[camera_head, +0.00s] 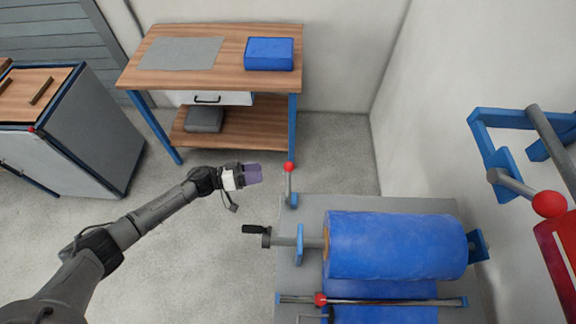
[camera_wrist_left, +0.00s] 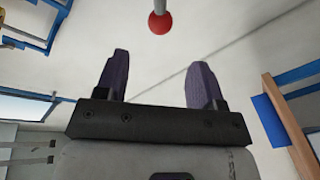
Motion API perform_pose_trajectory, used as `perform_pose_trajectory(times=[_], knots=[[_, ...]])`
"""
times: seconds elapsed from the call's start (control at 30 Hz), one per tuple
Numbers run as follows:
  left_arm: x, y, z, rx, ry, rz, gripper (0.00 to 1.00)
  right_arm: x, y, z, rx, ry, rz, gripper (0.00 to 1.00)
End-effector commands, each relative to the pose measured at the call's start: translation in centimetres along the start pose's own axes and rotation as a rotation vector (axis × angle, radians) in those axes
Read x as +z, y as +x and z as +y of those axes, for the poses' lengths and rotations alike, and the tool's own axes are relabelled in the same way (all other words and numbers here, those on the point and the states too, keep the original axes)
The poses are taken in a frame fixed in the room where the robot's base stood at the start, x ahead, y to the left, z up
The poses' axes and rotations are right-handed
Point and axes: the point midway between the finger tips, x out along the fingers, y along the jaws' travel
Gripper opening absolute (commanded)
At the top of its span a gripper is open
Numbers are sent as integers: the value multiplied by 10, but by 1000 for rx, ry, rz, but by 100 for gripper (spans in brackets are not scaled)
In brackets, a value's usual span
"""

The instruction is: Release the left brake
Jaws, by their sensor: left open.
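A brake lever with a red ball knob (camera_head: 289,167) stands upright on a blue bracket (camera_head: 291,200) at the left rear corner of the grey machine bed. Its red ball also shows in the left wrist view (camera_wrist_left: 160,22), above and between the two fingers, with the grey rod running up out of the picture. My left gripper (camera_head: 253,174) is just left of the ball in the head view, its purple fingers pointing right at it. In the left wrist view the fingers (camera_wrist_left: 160,72) are apart and empty, not around the ball. My right gripper does not show.
A blue roll (camera_head: 395,245) lies on the machine bed (camera_head: 312,212), with a black-handled crank (camera_head: 255,230) at its left. Another red knob (camera_head: 320,299) sits on the front rod. A workbench (camera_head: 190,75) stands behind; a cabinet (camera_head: 85,135) is at left. The floor between is free.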

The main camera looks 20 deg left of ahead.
Motion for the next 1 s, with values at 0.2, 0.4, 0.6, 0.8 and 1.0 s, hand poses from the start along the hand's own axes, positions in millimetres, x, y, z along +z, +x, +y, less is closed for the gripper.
perform_pose_trajectory(times=[0.2, 0.4, 0.6, 0.8, 1.0], knots=[[0, 44, 0, 1, 1, 2, 62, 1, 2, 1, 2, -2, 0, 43], [0, 75, 0, 0, 1, 1, 62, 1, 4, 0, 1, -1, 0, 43], [1, 95, 0, -1, 2, 0, 62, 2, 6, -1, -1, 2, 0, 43], [0, 103, 0, -1, 2, 1, 62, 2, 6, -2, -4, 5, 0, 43], [0, 104, 0, -1, 2, 0, 62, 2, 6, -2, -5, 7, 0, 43]])
